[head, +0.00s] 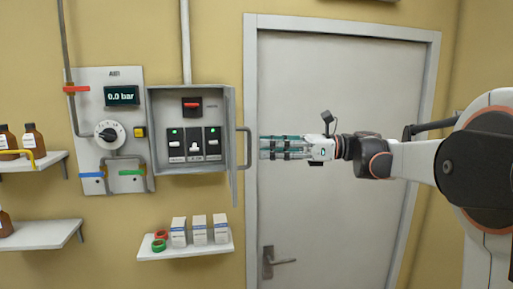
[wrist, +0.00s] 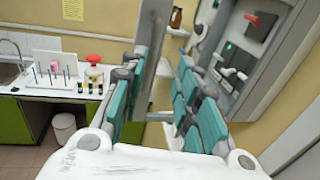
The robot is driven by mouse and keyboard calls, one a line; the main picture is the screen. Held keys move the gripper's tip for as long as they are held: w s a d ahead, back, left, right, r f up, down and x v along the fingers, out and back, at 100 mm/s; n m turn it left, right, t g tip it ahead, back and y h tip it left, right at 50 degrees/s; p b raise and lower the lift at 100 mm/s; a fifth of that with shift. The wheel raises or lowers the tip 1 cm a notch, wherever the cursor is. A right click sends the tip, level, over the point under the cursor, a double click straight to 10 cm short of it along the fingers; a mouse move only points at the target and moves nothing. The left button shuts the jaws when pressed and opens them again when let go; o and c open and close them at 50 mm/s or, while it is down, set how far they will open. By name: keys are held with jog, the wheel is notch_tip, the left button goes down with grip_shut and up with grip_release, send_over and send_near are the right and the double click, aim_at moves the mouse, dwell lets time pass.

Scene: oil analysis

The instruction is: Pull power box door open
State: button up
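The grey power box (head: 156,130) is on the wall, with its door (head: 233,150) swung out from the right side and seen almost edge-on in the head view. The door handle (head: 247,148) sticks out to the right. My gripper (head: 264,148) is right of the handle, its fingers pointing left toward it. In the wrist view my gripper (wrist: 170,75) has its teal fingers apart, with no object clearly held between them. The door (wrist: 152,50) shows there as a grey panel by the left finger, and the box interior (wrist: 235,65) shows at right. Contact with the handle cannot be told.
A gauge panel (head: 113,80) is left of the box. A shelf (head: 185,250) with small cartons is below. A closed room door (head: 335,100) stands behind my gripper. A counter (wrist: 60,87) with a sink is in the wrist view.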

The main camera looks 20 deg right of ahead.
jog(key=v, duration=0.7)
jog(key=shift+d, duration=0.25)
